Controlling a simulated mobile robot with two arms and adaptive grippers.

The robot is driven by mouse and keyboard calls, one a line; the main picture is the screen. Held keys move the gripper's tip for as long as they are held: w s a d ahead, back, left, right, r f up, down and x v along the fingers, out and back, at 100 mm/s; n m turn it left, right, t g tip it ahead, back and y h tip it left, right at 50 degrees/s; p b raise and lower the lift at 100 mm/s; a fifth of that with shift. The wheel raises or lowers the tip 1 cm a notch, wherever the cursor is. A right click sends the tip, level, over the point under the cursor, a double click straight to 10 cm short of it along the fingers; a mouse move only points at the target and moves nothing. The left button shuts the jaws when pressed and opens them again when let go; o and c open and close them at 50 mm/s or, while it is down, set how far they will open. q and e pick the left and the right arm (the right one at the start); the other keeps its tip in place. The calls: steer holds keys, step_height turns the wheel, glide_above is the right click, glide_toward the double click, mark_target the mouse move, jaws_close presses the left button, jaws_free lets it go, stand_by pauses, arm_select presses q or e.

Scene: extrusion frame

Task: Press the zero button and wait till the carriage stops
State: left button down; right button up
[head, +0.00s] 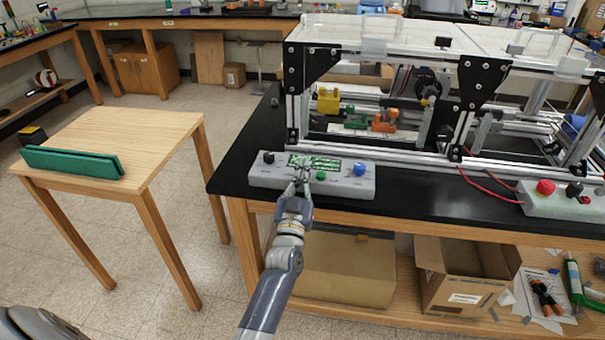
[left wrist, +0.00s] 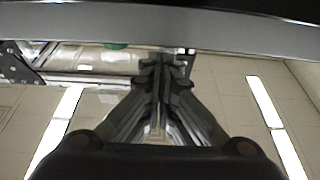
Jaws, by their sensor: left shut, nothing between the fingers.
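A pale grey control box (head: 335,186) stands at the front edge of the black bench top. It carries a small green display (head: 314,162), a black knob (head: 268,157), a green button (head: 321,176) and a blue button (head: 360,170). I cannot read which button is the zero button. My left gripper (head: 302,177) is shut and empty, its tips at the box's front in front of the display, left of the green button. Contact cannot be told. In the left wrist view its closed fingers (left wrist: 158,70) show. The carriage cannot be made out for certain inside the extrusion frame (head: 374,152).
Inside the frame are a yellow block (head: 328,101), a green part (head: 356,118) and an orange part (head: 385,121). A second control box (head: 562,205) with a red button stands at the right. A wooden table (head: 150,135) stands left, across free floor.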

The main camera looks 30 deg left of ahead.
arm_select(q)
steer(key=shift+f, duration=0.3)
arm_select(e)
steer(key=shift+f, duration=0.3)
